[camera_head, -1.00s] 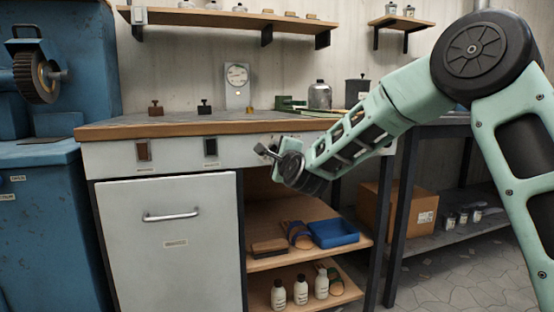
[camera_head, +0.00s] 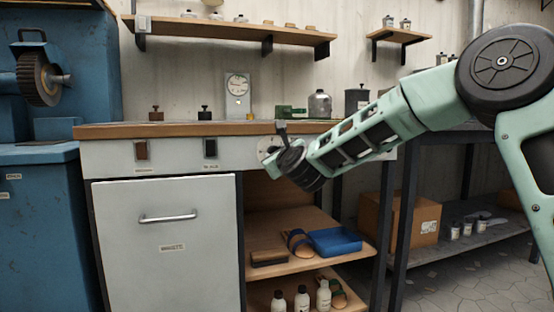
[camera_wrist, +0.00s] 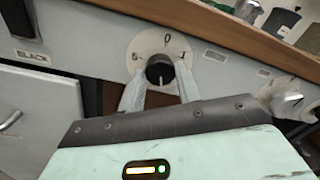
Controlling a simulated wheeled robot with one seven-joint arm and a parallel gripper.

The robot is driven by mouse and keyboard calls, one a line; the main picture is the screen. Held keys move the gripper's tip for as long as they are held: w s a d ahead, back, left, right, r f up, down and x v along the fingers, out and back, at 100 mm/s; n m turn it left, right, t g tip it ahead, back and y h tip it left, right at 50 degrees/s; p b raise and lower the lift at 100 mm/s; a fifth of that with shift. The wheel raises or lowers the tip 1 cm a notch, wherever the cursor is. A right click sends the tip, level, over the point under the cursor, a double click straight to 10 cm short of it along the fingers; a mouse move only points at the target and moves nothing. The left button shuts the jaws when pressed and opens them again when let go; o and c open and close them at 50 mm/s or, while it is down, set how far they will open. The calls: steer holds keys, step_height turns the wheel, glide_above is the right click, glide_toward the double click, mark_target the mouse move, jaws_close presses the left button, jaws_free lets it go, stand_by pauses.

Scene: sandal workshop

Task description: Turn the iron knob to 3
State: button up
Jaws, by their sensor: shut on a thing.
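A dark round knob (camera_wrist: 160,68) sits on a pale dial plate (camera_wrist: 148,42) on the grey bench front in the wrist view. Marks stand around the plate's rim: a 0 at the top, what looks like a 6 at the left, and one at the right that I cannot read surely. A small light line shows low on the knob. My gripper (camera_wrist: 158,84) is shut on the knob, one pale finger on each side. In the head view my gripper (camera_head: 272,150) is at the bench front and hides the knob; part of the dial plate (camera_head: 264,143) shows.
Two dark switches, (camera_head: 142,150) and (camera_head: 210,148), are left of my gripper on the workbench (camera_head: 180,131). An open shelf with a blue tray (camera_head: 334,241) lies below.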

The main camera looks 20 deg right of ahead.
steer(key=shift+f+m, duration=0.1)
steer(key=shift+m, duration=0.2)
steer(key=o, duration=1)
steer(key=shift+c, duration=0.2)
steer(key=s+p, duration=0.4)
steer(key=s, duration=1.3)
steer(key=shift+s+a, duration=0.2)
steer(key=shift+a, duration=0.05)
